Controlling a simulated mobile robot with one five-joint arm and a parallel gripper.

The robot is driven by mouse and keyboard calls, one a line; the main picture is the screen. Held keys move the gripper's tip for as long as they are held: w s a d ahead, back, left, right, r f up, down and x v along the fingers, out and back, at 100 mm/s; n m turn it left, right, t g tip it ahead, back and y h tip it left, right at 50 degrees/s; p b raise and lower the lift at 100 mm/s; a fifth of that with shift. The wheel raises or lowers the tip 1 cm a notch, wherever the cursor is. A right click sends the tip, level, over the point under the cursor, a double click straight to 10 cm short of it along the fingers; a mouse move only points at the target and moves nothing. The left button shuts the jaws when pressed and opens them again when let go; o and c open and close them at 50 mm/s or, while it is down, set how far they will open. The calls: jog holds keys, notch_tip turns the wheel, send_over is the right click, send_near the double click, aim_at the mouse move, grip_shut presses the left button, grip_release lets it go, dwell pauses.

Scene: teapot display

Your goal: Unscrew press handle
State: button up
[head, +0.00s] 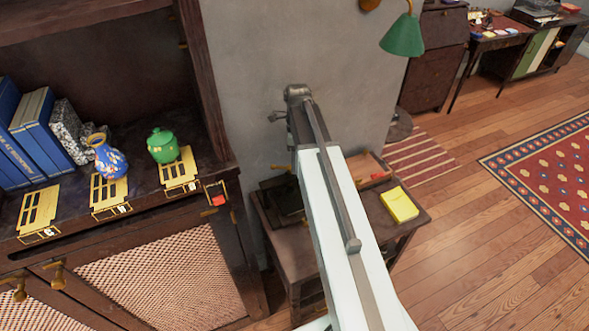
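A dark, low object (284,205), perhaps the press, sits on the small wooden side table at the centre. A short brass-coloured piece (280,167) shows above it, close to the left side of my arm. I cannot tell for sure whether this is the press handle. My pale arm runs away from me over the table and covers much of it. At its far end is a grey part (297,93) with a small prong pointing left. My gripper's fingers cannot be made out there, and no contact with the handle is visible.
A yellow notepad (399,204) and an open wooden box (368,172) are on the table, right of my arm. At left, a dark cabinet (150,215) bears a green pot (162,147), a blue vase (108,160) and books. A green lamp (402,37) hangs above. Wooden floor is open at right.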

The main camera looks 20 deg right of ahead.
jog(key=shift+r, duration=0.1)
grip_shut()
jog(key=shift+a, duration=0.2)
jog(key=shift+d, duration=0.15)
jog(key=shift+w, duration=0.1)
